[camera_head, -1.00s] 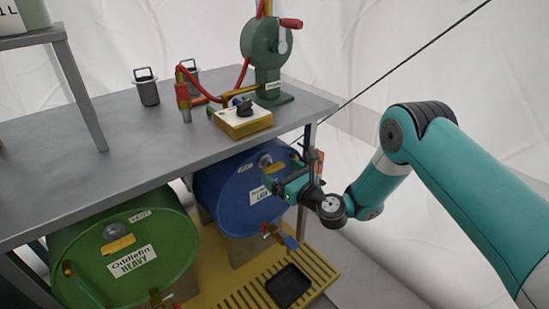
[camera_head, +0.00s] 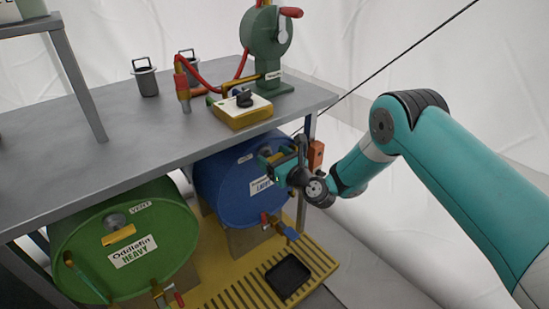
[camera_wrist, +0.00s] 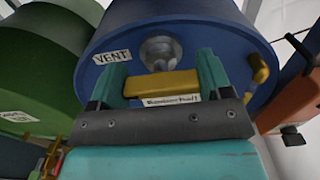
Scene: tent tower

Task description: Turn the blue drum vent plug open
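The blue drum (camera_head: 222,192) lies on its side under the bench, its round face toward me. In the wrist view its face (camera_wrist: 225,28) shows a VENT label (camera_wrist: 112,57), a grey round vent fitting (camera_wrist: 160,52) and a yellow bar (camera_wrist: 160,84) just below it. My gripper (camera_head: 275,160) is at the drum face. In the wrist view my gripper (camera_wrist: 160,80) has its fingers wide apart, one at each end of the yellow bar. I cannot tell whether they touch it. The bar's ends and part of the lower label are hidden.
A green drum (camera_head: 170,230) lies to the left. The grey bench top (camera_head: 130,130) overhangs both drums. A tap (camera_head: 275,225) sticks out below my gripper, above a black tray (camera_head: 288,277) on the yellow grate. An orange box (camera_head: 316,155) is close on the right.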

